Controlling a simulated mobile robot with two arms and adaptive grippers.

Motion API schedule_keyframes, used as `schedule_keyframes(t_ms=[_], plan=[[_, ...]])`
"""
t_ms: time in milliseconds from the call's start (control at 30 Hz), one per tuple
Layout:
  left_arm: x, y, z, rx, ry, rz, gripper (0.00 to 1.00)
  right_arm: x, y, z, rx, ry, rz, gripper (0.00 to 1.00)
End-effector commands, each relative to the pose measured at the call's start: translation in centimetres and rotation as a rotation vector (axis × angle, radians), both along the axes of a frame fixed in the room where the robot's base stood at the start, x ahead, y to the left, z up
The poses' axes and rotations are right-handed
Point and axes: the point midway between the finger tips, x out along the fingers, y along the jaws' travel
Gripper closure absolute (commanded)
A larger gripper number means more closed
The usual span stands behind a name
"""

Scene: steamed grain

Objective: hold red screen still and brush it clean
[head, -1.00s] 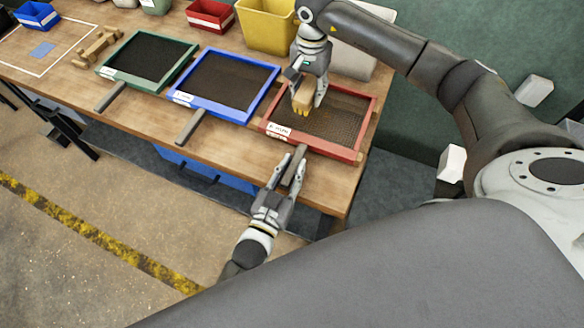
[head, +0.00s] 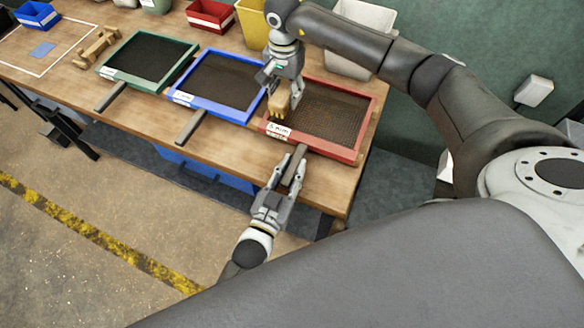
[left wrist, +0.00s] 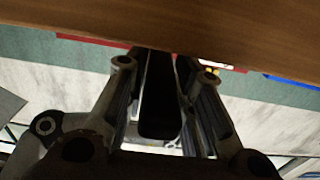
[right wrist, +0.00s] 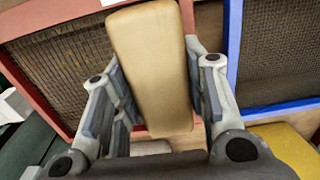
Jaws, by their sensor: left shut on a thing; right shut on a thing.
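The red screen (head: 325,149) lies at the right end of the bench, with orange-brown specks on its dark mesh. Its frame also shows in the right wrist view (right wrist: 50,18). My left gripper (head: 288,168) is shut on the screen's grey handle (head: 299,166), which sticks out past the front; the handle fills the jaws in the left wrist view (left wrist: 160,95). My right gripper (head: 283,92) is shut on a wooden brush (right wrist: 150,65), bristles down, at the red screen's left edge. Whether the bristles touch it I cannot tell.
A blue-framed screen (head: 233,113) lies close on the left, and a green-framed one (head: 130,80) beyond it. A yellow bin (head: 250,25), a red bin (head: 210,15) and a pale bin (head: 350,65) stand behind. A wooden stand (head: 97,46) is farther left.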

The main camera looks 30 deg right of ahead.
Motion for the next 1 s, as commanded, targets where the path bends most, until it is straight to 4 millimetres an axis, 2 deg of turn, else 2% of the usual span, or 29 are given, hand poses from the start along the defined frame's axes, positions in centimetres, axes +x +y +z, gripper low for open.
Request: schedule_keyframes(t_ms=[233,600,1000], plan=[[0.0,0.0,0.0,0.001,0.001,0.000,1.00,0.0,0.0,-0.1,0.001,-0.001,0.000,0.79],[0.0,0.0,0.0,0.001,0.001,0.000,1.00,0.0,0.0,-1.3,0.001,-0.001,0.001,0.79],[0.0,0.0,0.0,0.001,0.001,0.000,1.00,0.0,-0.1,-1.4,0.001,-0.001,0.000,0.79]])
